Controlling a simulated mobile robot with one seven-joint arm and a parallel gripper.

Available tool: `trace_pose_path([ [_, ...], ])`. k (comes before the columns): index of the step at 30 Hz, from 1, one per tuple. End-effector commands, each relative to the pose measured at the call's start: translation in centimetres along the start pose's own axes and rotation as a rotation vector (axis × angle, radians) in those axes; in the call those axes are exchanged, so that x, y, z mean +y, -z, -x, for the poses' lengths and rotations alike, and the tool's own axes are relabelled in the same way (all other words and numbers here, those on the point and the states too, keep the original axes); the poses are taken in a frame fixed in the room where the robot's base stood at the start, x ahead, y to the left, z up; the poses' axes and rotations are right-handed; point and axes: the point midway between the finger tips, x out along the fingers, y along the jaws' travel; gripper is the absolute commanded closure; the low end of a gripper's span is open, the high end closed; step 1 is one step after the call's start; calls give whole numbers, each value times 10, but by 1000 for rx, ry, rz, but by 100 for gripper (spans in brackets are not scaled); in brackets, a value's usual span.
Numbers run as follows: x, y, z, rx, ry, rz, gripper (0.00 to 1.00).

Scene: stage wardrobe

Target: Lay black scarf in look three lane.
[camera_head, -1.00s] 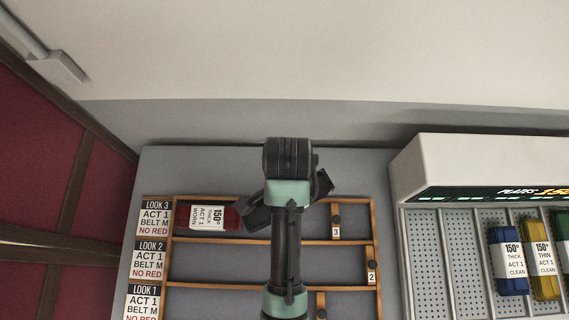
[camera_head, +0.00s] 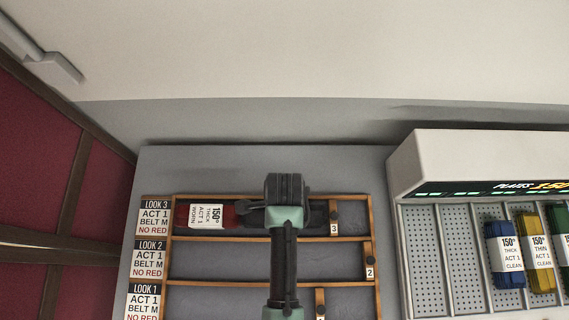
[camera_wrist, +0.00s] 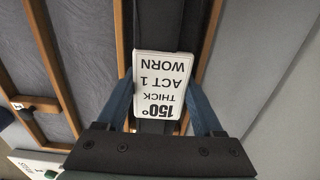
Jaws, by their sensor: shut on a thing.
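The black scarf (camera_wrist: 158,25) shows in the wrist view as a dark strip with a white label (camera_wrist: 162,86) reading 150° thick, act 1, worn. My gripper (camera_wrist: 160,82) is shut on it, with a blue finger on each side of the label. The scarf lies lengthwise between two wooden rails, in or just over the lane; I cannot tell if it touches the bottom. The look three lane (camera_head: 250,239) is the top lane, marked by the LOOK 3 card (camera_head: 155,217).
A red scarf (camera_head: 181,216) with a white label lies at the left end of the look three lane. A wooden stop marked 3 (camera_head: 334,229) stands at its right. The lanes below look empty. At right, a rack holds blue (camera_head: 508,281) and yellow (camera_head: 540,280) scarves.

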Motion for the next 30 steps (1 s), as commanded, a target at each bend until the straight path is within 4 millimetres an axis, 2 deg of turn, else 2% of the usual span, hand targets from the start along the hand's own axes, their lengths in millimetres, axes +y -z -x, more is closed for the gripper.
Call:
trace_pose_path([
  [4, -1, 0, -12, 0, 2, 0, 96],
  [15, -1, 0, -17, 0, 2, 0, 96],
  [16, 0, 0, -16, 0, 1, 1, 26],
  [17, 0, 0, -16, 0, 1, 1, 21],
  [26, 0, 0, -15, 0, 2, 1, 19],
  [30, -1, 0, -6, 0, 5, 1, 19],
])
